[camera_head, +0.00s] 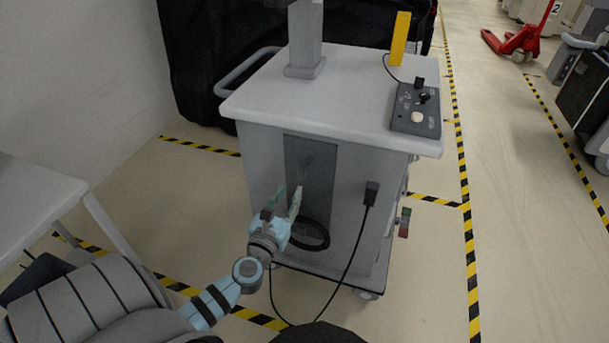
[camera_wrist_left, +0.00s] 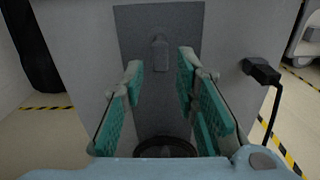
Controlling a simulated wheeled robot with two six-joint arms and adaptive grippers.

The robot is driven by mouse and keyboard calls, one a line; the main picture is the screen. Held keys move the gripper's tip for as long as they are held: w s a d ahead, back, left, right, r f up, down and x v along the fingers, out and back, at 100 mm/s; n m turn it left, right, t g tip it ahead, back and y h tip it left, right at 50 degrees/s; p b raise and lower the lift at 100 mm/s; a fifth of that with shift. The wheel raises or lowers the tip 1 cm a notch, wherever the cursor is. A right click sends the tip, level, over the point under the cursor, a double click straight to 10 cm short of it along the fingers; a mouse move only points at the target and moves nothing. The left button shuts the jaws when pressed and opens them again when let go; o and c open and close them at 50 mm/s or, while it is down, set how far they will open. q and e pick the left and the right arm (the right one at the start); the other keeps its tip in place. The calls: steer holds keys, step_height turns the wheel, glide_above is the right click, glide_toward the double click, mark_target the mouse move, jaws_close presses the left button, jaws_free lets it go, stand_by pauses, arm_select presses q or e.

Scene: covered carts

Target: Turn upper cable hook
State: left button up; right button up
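The upper cable hook (camera_wrist_left: 160,52) is a small grey upright piece on the dark panel of the cart's front, seen in the left wrist view. I cannot make it out in the head view. My left gripper (camera_head: 290,190) is open in front of the panel. In the left wrist view its green-padded fingers (camera_wrist_left: 161,64) stand apart, with the hook between and beyond the fingertips, and nothing is held. A dark cable coil (camera_head: 311,236) hangs low on the panel; it also shows in the left wrist view (camera_wrist_left: 165,142). My right gripper is not in view.
The grey cart (camera_head: 345,95) carries a control box (camera_head: 417,108) and a post. A black plug (camera_head: 371,193) with a hanging cable is right of the panel. A white table (camera_head: 35,205) stands at the left. Floor right of the cart is clear.

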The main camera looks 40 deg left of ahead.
mark_target(302, 167)
arm_select(q)
steer(key=b+x, duration=0.1)
steer(key=x, duration=0.6)
steer(key=b+x, duration=0.1)
steer(key=x, duration=0.6)
steer(key=shift+r, duration=0.2)
steer(key=shift+a, duration=0.1)
jaws_close()
